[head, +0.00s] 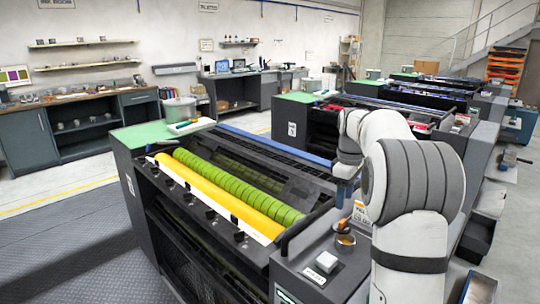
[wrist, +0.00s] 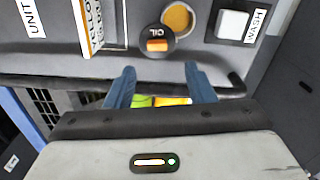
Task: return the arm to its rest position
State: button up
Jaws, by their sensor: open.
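My white and grey arm rises at the right of the head view, bent over the near ink unit (head: 130,170). My gripper (head: 343,193) points down above the unit's right end shelf. In the wrist view my gripper (wrist: 160,80) shows two blue fingers spread apart with nothing held between them. An orange-topped piece on a round dark spot marked OIL (wrist: 157,45) lies just beyond the fingertips. I cannot tell the exact height of the fingertips above the shelf.
The shelf carries a round tan-filled tin (wrist: 177,18), a white block (wrist: 232,24) by a WASH label and a yellow-and-white box (wrist: 90,25). Green and yellow rollers (head: 230,200) lie left of my arm. More units stand behind; open floor (head: 60,225) is at left.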

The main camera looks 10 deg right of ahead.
jog(key=s+a+r+m+t, duration=0.1)
jog(key=s+a+m, duration=0.1)
jog(key=s+a, duration=0.4)
jog(key=s+a+r+m+t, duration=0.1)
jog(key=s+a+m, duration=0.2)
jog(key=s, duration=0.6)
jog(key=s+a+f+m, duration=0.2)
jog(key=s+f, duration=0.1)
jog(key=s, duration=0.5)
jog(key=s+a+f+m+t, duration=0.1)
jog(key=s+a+f+m, duration=0.1)
jog(key=s, duration=0.6)
jog(key=shift+a+f, duration=0.65)
jog(key=shift+f, duration=0.25)
